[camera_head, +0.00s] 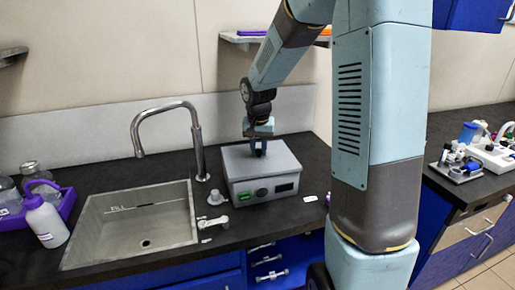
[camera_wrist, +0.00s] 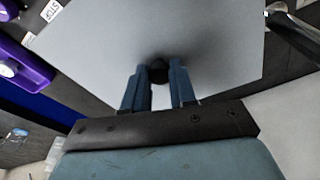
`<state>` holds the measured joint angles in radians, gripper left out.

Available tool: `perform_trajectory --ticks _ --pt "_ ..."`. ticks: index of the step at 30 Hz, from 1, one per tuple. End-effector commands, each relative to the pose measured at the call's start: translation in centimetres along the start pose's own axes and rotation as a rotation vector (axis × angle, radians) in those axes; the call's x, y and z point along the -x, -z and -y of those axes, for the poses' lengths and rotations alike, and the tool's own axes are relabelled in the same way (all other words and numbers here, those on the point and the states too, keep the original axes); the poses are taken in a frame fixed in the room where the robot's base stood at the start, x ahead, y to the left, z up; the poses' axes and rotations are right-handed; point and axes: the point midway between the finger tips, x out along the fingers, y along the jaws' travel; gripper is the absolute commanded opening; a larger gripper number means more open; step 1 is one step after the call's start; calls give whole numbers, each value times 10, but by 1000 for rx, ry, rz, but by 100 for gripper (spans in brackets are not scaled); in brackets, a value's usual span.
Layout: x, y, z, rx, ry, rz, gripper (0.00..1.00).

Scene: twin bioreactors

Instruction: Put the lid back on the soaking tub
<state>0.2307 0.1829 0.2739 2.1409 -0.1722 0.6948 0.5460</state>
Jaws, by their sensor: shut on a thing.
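The soaking tub (camera_head: 264,190) is a grey box with a green display and a dark panel on its front, on the black counter right of the sink. Its flat grey lid (camera_head: 281,159) lies over the top, looking level and lined up with the walls; I cannot tell whether a thin gap is left under it. My gripper (camera_head: 258,148) points down at the lid's middle. In the wrist view, my gripper (camera_wrist: 160,82) has its two blue fingers closed on the lid's dark round knob (camera_wrist: 158,68), and the lid (camera_wrist: 215,45) fills most of the picture.
The sink (camera_head: 130,225) with a tall curved tap (camera_head: 198,140) is left of the tub. A white wash bottle (camera_head: 46,222) and a purple tray (camera_head: 66,204) stand further left. A small valve (camera_head: 215,222) is near the tub's left front corner. A shelf (camera_head: 240,38) hangs above.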

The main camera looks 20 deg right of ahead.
Motion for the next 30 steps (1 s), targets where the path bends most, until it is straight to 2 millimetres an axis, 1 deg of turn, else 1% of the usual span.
perform_trajectory --ticks 4,10,30 --pt "0 0 0 4 1 -1 0" --pt "0 0 0 60 9 -1 0" --pt "2 -3 1 60 9 -1 0"
